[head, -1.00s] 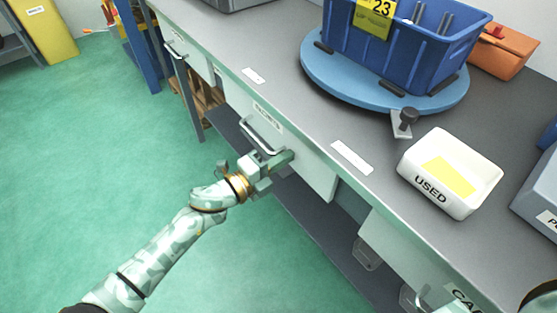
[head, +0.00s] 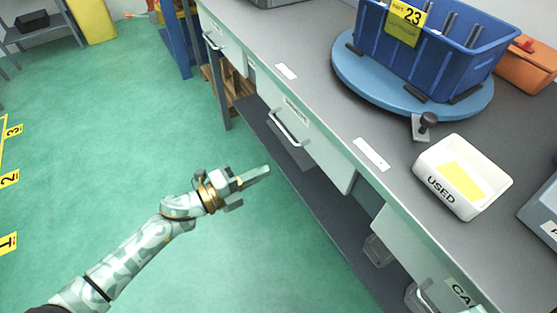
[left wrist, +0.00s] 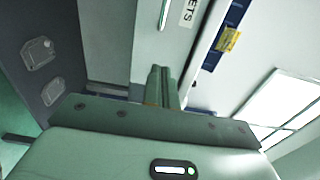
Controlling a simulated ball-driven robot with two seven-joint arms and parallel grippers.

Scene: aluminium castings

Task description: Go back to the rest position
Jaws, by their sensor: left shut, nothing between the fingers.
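My left gripper (head: 262,172) is shut and empty, out over the green floor in front of the workbench. It is apart from the bar handle (head: 290,130) of the labelled drawer (head: 322,150) in the bench front. In the left wrist view my closed fingers (left wrist: 162,85) point at the pale drawer front (left wrist: 160,40). The end of a label reading "ETS" (left wrist: 189,12) shows there. My right gripper is not in the head view.
The workbench (head: 330,95) carries a blue bin (head: 430,55) on a round blue turntable (head: 365,80), a clamp knob (head: 427,122) and a white "USED" tray (head: 462,205). Another handled drawer (head: 222,40) is farther along. The floor (head: 110,130) at left is clear.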

